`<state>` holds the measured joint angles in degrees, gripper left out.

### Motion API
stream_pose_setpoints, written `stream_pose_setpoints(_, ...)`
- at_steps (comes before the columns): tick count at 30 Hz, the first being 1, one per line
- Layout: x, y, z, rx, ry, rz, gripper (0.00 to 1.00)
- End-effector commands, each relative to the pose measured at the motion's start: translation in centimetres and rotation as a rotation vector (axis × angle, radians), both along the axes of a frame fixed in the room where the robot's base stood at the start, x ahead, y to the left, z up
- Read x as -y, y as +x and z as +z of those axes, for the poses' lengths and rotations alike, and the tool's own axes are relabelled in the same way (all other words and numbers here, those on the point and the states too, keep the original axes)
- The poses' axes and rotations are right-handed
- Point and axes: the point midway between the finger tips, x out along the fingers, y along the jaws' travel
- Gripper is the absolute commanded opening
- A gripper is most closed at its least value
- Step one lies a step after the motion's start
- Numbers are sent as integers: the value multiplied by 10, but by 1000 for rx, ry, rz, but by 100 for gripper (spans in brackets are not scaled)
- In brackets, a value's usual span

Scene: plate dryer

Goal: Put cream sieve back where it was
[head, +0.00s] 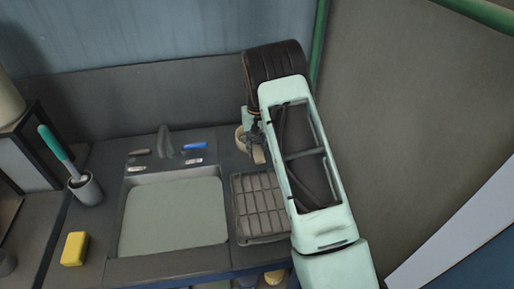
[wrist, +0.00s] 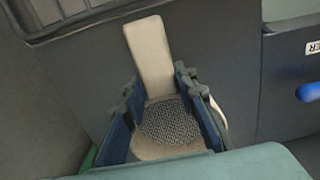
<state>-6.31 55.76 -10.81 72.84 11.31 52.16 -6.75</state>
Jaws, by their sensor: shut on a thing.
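The cream sieve (wrist: 150,55) is in the middle of the wrist view, its flat handle pointing up the picture and its round grey mesh below. My gripper (wrist: 157,90) has its blue fingers on both sides of the sieve and is shut on it. My wrist housing hides the near edge of the sieve. In the head view, the sieve (head: 258,156) shows in part beside my gripper (head: 250,126), behind the drying rack (head: 262,206). I cannot tell whether it touches the counter.
The sink (head: 172,218) lies left of the rack, with a tap and a blue handle (head: 195,146) behind it. A grey cup (head: 87,190) holds a teal brush (head: 52,142), and a yellow sponge (head: 74,248) lies at the left. Walls stand close behind and right.

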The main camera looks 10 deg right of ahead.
Motion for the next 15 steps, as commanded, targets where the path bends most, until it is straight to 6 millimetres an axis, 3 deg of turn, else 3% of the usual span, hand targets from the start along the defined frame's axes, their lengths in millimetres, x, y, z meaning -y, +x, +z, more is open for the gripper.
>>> stream_pose_setpoints(9,0,1,-3,3,0,0,0)
stream_pose_setpoints(10,0,1,-2,2,0,1,28)
stream_pose_setpoints(15,0,1,-2,2,0,0,44)
